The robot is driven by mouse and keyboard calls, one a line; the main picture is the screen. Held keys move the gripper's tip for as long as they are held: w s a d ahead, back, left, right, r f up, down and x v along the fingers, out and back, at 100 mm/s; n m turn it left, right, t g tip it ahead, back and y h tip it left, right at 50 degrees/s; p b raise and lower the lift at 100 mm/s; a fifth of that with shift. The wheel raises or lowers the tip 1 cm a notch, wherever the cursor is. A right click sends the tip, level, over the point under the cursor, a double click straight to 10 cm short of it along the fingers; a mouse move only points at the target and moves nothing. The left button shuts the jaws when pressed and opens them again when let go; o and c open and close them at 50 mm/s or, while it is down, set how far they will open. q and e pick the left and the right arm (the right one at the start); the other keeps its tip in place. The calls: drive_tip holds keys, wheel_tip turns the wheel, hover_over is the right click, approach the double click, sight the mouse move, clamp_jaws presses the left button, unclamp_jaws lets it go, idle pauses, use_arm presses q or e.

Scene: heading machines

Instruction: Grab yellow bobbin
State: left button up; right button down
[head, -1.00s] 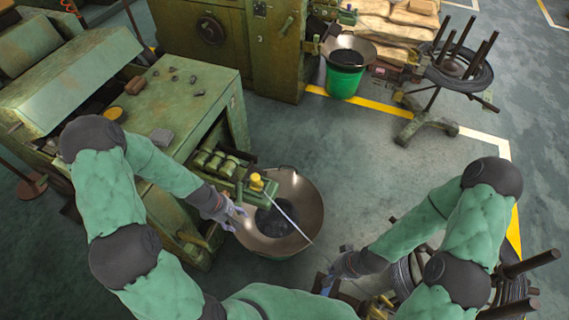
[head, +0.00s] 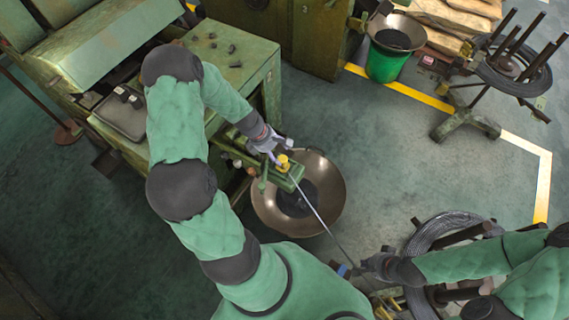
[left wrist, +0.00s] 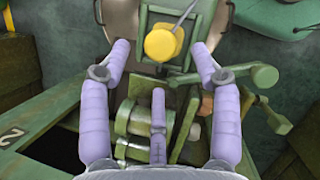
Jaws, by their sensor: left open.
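The yellow bobbin (head: 283,162) sits on the green arm of the machine, above the edge of a metal bowl. My left gripper (head: 281,147) is open beside it, at its upper side in the head view. In the left wrist view the bobbin (left wrist: 160,43) lies ahead, in line with the gap between the open, pale purple fingers (left wrist: 160,55). Nothing is between the fingertips. My right gripper (head: 362,268) is low at the right, near a wire coil; its fingers are too small and dark to read.
The metal bowl (head: 330,205) with dark contents stands under the machine arm. A thin straight wire (head: 322,220) runs from the bobbin towards my right gripper. A green bucket (head: 383,64) and a coil stand (head: 470,122) are farther back. Open floor lies at centre right.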

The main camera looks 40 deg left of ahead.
sight(282, 159)
use_arm(q)
drive_tip(key=shift+b+x, duration=0.85)
drive_tip(key=shift+x, duration=2.2)
drive_tip(key=shift+s+r, duration=0.1)
drive_tip(key=c, duration=1.2)
